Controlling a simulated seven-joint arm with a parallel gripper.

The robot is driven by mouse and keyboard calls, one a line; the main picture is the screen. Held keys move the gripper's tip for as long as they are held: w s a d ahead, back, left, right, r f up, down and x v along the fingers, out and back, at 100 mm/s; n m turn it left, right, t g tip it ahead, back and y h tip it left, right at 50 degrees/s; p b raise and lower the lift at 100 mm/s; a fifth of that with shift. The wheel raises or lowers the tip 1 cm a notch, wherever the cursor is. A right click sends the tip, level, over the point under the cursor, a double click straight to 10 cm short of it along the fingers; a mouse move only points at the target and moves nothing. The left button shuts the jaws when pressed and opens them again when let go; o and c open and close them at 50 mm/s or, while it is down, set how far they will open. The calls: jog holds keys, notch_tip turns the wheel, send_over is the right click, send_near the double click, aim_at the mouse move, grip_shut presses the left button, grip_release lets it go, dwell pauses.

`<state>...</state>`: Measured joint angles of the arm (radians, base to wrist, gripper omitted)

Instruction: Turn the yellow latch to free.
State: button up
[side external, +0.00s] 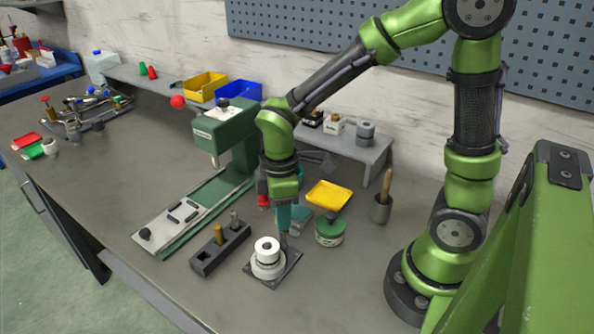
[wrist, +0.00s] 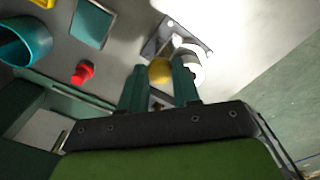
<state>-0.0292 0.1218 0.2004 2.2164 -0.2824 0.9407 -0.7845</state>
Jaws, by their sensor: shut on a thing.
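The yellow latch (wrist: 159,71) shows in the wrist view as a rounded yellow piece between my fingertips, beside a white stepped cylinder (wrist: 191,66). In the side view this cylinder (side external: 267,258) stands upright on a dark square plate (side external: 288,268). My gripper (wrist: 160,82) has teal fingers, one on each side of the latch, and is shut on it. In the side view my gripper (side external: 285,222) points down just behind the cylinder. The latch is hidden there, and its turn angle cannot be told.
A dark block with pins (side external: 220,248) stands left of the plate. A green press (side external: 228,140) is behind it. The front table edge is near.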

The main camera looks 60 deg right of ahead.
dwell(0.4)
jog(key=o, duration=1.1)
jog(key=shift+c, duration=0.2)
notch_tip(320, 180, up, 17)
jog(key=s+d+f+m+t+y, duration=0.2)
jog(key=s+m+t, duration=0.4)
jog(key=m, duration=0.7)
jog(key=shift+s+d+t, duration=0.2)
jog(key=shift+d+t, duration=0.4)
jog(key=shift+d, duration=0.1)
